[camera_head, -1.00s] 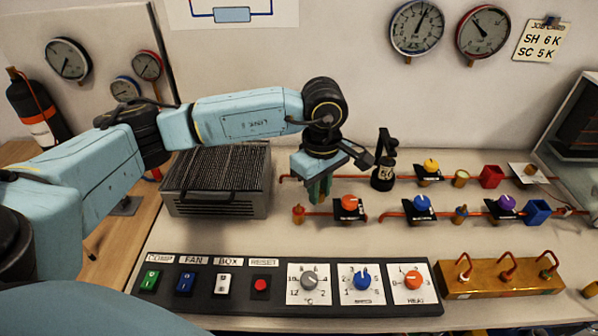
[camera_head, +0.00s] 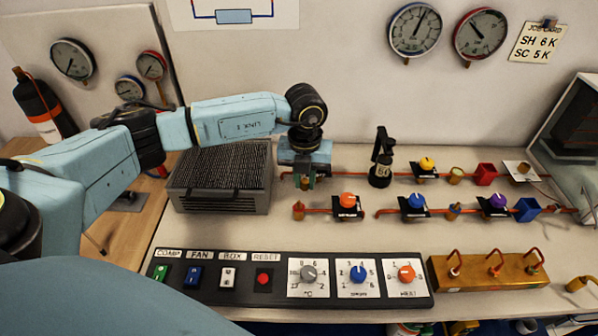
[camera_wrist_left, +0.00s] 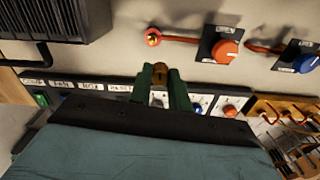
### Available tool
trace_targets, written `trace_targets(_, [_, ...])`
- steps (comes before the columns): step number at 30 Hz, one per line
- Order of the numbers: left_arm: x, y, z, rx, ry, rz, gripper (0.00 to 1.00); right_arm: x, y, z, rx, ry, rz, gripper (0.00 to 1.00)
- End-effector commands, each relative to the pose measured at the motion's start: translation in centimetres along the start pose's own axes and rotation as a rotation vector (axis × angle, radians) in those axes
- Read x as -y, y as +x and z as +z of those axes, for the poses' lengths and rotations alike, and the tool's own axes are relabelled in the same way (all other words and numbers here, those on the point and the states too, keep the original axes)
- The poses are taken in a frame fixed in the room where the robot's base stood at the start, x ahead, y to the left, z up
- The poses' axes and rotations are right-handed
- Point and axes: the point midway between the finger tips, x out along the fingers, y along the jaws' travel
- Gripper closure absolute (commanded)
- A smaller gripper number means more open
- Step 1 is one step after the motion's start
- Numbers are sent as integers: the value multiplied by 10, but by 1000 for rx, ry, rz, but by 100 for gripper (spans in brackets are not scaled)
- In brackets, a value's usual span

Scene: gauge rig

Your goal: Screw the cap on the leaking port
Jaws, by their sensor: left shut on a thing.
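My left gripper (camera_head: 306,182) is over the bench just right of the black finned unit. In the left wrist view its green fingers (camera_wrist_left: 163,88) are shut on a small brass piece, which looks like the cap (camera_wrist_left: 160,72). An open-looking brass port (camera_head: 298,210) stands at the left end of a red pipe, in front of the gripper. It also shows in the left wrist view (camera_wrist_left: 152,37), beyond the held cap and apart from it. No leak is visible, so I cannot tell which port leaks. My right gripper is out of view.
An orange-knobbed valve (camera_head: 347,205) sits right of the port. A black bottle-like part (camera_head: 381,172) stands behind it. The finned unit (camera_head: 220,178) is to the left. The control panel (camera_head: 290,279) lies in front, with bare bench between it and the pipes.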

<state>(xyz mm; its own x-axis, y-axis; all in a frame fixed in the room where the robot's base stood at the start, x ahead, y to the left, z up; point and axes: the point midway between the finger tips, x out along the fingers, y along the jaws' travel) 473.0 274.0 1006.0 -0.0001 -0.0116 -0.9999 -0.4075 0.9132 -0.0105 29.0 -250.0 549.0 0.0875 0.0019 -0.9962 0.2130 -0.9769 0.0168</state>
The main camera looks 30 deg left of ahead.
Motion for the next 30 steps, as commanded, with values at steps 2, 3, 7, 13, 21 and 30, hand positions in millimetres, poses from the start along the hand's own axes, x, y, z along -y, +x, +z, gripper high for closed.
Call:
trace_targets(2, [-4, 0, 3, 0, -164, 3, 100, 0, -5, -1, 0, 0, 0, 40])
trace_targets(3, [-6, 1, 4, 2, -243, 4, 100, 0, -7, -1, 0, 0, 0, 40])
trace_targets(7, [-11, 4, 8, 5, -458, 7, 100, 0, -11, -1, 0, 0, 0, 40])
trace_targets(13, [-15, 6, 10, 7, -631, 8, 100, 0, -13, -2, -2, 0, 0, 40])
trace_targets(21, [-15, 7, 11, 8, -657, 9, 100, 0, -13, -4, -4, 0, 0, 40])
trace_targets(30, [-15, 11, 11, 8, -649, 9, 100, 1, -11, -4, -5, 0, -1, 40])
